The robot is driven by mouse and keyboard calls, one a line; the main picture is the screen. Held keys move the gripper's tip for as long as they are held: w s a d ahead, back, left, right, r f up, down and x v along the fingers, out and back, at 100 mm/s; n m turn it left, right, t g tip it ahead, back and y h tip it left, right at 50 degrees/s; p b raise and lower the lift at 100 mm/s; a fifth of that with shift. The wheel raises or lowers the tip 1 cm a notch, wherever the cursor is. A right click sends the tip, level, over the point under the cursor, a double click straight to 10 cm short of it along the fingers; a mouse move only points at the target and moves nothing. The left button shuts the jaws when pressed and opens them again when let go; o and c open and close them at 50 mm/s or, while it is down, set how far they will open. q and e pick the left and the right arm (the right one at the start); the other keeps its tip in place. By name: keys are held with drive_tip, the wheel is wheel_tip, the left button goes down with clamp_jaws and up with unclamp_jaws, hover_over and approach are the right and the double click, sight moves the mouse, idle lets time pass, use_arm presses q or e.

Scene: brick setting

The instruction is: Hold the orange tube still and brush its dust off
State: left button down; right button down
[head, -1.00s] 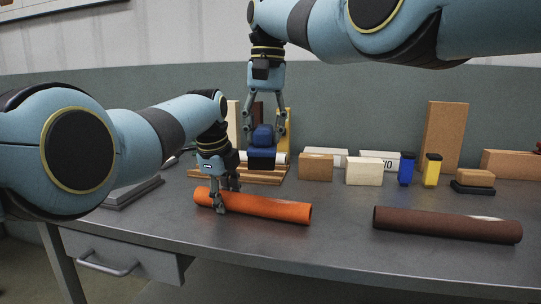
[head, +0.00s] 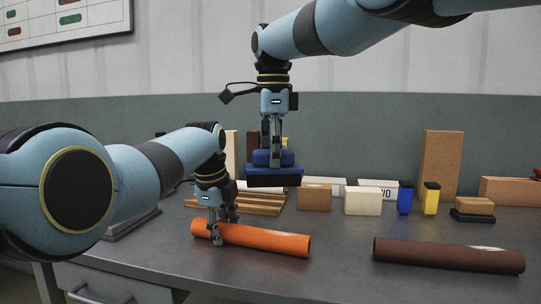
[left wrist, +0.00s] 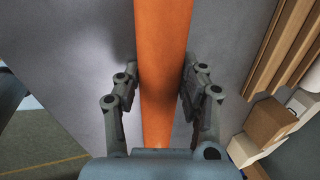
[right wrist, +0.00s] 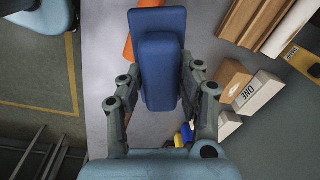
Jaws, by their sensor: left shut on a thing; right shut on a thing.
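My right gripper (head: 275,150) is shut on the handle of a blue brush (head: 274,172). The brush hangs in the air above and behind the tube, apart from it, with its dark bristle side down. The brush also shows in the right wrist view (right wrist: 160,70).
A brown tube (head: 448,255) lies at the right front. Behind stand a tan box (head: 314,196), a white block (head: 362,201), a blue container (head: 405,199), a yellow container (head: 431,198) and a tall cardboard box (head: 442,170). A wooden rack (head: 255,203) stands behind the orange tube.

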drive_tip(key=m, duration=0.3)
drive_tip(key=shift+d, duration=0.15)
drive_tip(key=m, duration=0.3)
drive_tip(key=shift+s+a, duration=0.15)
drive_tip(key=shift+a, duration=0.05)
drive_tip(key=shift+s+a+f+m, duration=0.1)
drive_tip(key=shift+a+f+m, duration=0.2)
drive_tip(key=shift+m, duration=0.6)
